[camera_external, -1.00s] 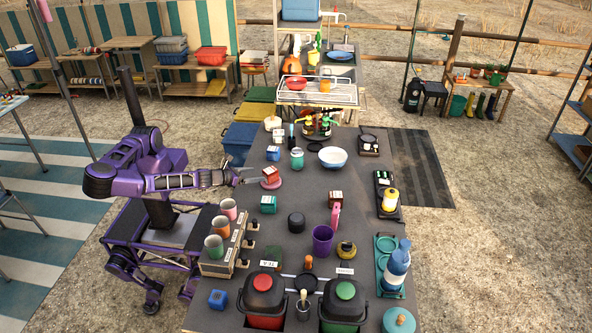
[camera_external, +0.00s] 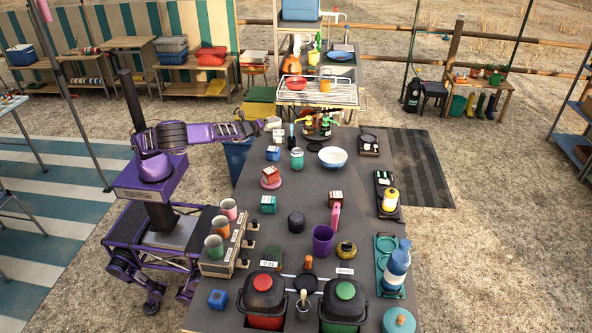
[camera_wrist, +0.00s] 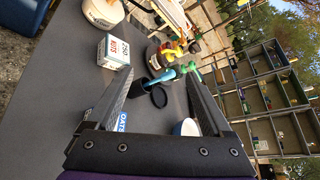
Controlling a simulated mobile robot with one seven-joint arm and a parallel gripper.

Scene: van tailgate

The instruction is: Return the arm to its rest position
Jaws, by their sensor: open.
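My purple arm is raised and stretched to the right from its column in the external view. My gripper (camera_external: 273,123) is at its end, by the far left edge of the dark table (camera_external: 285,246). In the wrist view my gripper (camera_wrist: 162,98) has its two dark fingers spread wide apart, with nothing held between them. Below and beyond the fingers the wrist view shows a box marked NUTS (camera_wrist: 113,51) and a blue box marked OATS (camera_wrist: 122,121), partly hidden by the left finger.
A red box on a pink round stand (camera_external: 271,184) sits on the table's left side. Cups in a rack (camera_external: 220,246) line the near left edge.

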